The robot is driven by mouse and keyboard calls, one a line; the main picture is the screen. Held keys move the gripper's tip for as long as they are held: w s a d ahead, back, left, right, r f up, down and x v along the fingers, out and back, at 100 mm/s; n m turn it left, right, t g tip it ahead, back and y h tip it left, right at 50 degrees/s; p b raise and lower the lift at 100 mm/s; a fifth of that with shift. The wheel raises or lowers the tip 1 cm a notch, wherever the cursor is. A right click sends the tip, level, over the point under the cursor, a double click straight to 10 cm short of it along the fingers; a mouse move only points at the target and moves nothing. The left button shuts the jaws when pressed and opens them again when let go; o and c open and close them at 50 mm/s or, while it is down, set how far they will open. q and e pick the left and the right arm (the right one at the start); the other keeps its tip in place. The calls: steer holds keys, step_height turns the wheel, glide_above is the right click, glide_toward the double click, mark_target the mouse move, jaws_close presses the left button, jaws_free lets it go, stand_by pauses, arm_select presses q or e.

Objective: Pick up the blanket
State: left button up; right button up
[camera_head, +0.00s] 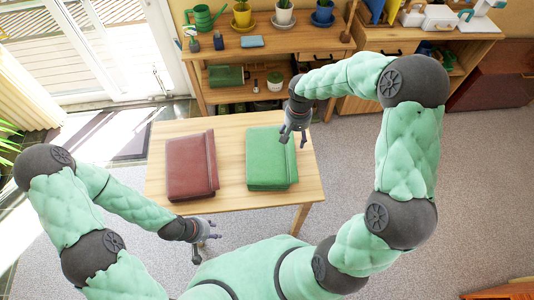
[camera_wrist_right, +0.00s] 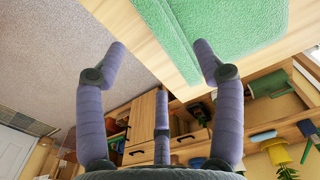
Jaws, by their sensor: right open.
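A folded green blanket (camera_head: 271,158) lies flat on the right half of a light wooden table (camera_head: 222,199). A folded dark red blanket (camera_head: 190,166) lies on the left half, apart from it. My right gripper (camera_head: 294,138) is open and empty, just off the green blanket's far right corner. In the right wrist view its spread fingers (camera_wrist_right: 163,50) show empty, with the green blanket (camera_wrist_right: 220,25) at the top, beyond the table edge. My left gripper (camera_head: 212,236) is near the table's front edge, below the red blanket; its fingers look apart and nothing shows between them.
A cabinet (camera_head: 390,45) continues to the right. Grey carpet (camera_head: 480,190) is free at the right.

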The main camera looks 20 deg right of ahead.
mark_target(294, 149)
step_height(294, 149, down, 4)
steer(key=shift+w, duration=0.1)
steer(key=f, duration=0.3)
steer(key=f+b, duration=0.1)
steer(key=shift+d+f, duration=0.25)
steer(key=shift+f, duration=0.15)
steer(key=shift+r, duration=0.1)
jaws_close()
